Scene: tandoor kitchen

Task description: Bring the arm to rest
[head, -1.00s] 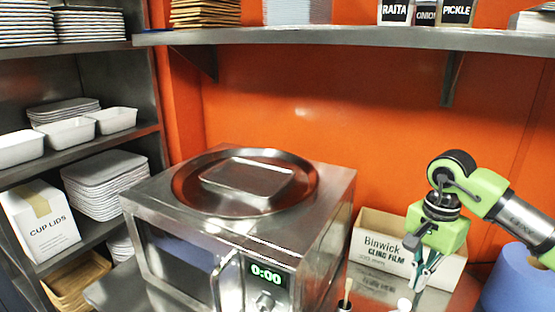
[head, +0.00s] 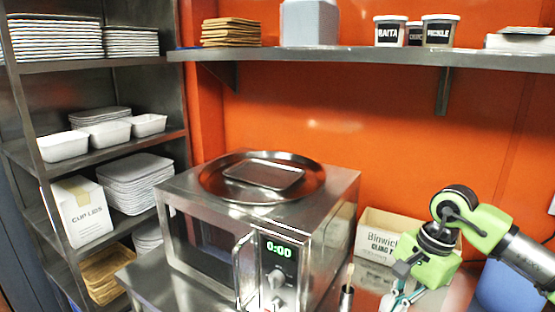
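My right gripper (head: 402,296) comes in from the right on a green and grey arm (head: 480,228). It points down over the counter, in front of the cling film box. Its fingers are small and partly cut off by the lower edge, so I cannot tell whether they are open or shut, or whether they hold anything. My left gripper is not in view.
A steel microwave (head: 255,225) reading 0:00 stands left of my arm, with a round tray (head: 215,180) on top. A cling film box (head: 378,238) and a blue roll (head: 500,288) are close to the arm. A wall shelf (head: 340,57) runs above.

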